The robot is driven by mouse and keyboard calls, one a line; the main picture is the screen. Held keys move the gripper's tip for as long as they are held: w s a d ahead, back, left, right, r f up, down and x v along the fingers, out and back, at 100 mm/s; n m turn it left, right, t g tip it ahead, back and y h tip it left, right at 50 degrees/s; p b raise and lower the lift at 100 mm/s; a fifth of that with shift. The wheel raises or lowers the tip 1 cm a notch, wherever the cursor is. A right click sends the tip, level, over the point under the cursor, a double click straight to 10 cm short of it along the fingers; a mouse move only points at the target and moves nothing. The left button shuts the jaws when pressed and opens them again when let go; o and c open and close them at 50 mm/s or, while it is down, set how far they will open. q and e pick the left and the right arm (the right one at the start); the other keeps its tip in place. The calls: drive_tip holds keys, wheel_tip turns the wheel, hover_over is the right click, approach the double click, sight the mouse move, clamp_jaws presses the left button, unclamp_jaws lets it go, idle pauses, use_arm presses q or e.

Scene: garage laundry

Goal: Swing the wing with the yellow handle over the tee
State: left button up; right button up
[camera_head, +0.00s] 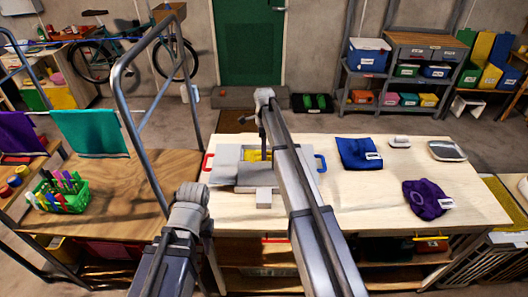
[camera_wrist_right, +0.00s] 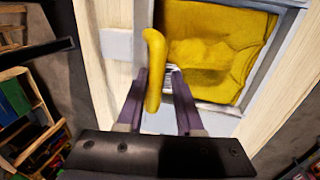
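A grey folding board (camera_head: 228,178) lies on the pale worktop, with the yellow tee (camera_head: 255,156) in its middle, partly hidden by my right arm. The tee also shows, slightly creased, in the right wrist view (camera_wrist_right: 218,55). The board has a red handle (camera_head: 208,162) at left and a blue handle (camera_head: 321,163) at right. The yellow handle (camera_wrist_right: 154,70) stands between the fingers of my right gripper (camera_wrist_right: 160,78), nearer the left finger in that view. A gap shows beside the other finger; the gripper is open. My left arm is at lower left; its fingers cannot be made out.
On the worktop's right lie a blue folded cloth (camera_head: 359,153), a purple cloth (camera_head: 425,199), a grey-white pad (camera_head: 447,151) and a small white object (camera_head: 399,142).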

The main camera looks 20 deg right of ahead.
drive_tip(key=shift+r, duration=0.15)
drive_tip(key=p+v, duration=0.7)
drive_tip(key=shift+r+p, duration=0.25)
drive_tip(key=shift+p, duration=0.05)
drive_tip(key=s+a+f+n+b, duration=0.2)
drive_tip(key=s+a+n, duration=0.3)
drive_tip(key=s+n, duration=0.3)
drive_tip(key=s+a+f+n+t+h+b, duration=0.1)
drive_tip(key=s+a+f+n+b, duration=0.2)
drive_tip(key=s, duration=1.2)
drive_tip(key=s+a+f+n+t+h+b, duration=0.1)
drive_tip(key=s+a+f+n+b, duration=0.2)
drive_tip(key=s+a+n, duration=0.5)
drive_tip(key=s+f+n, duration=0.1)
drive_tip(key=s+n, duration=0.3)
drive_tip(key=n, duration=0.1)
drive_tip(key=shift+a+n, duration=0.3)
drive_tip(key=shift+n, duration=0.1)
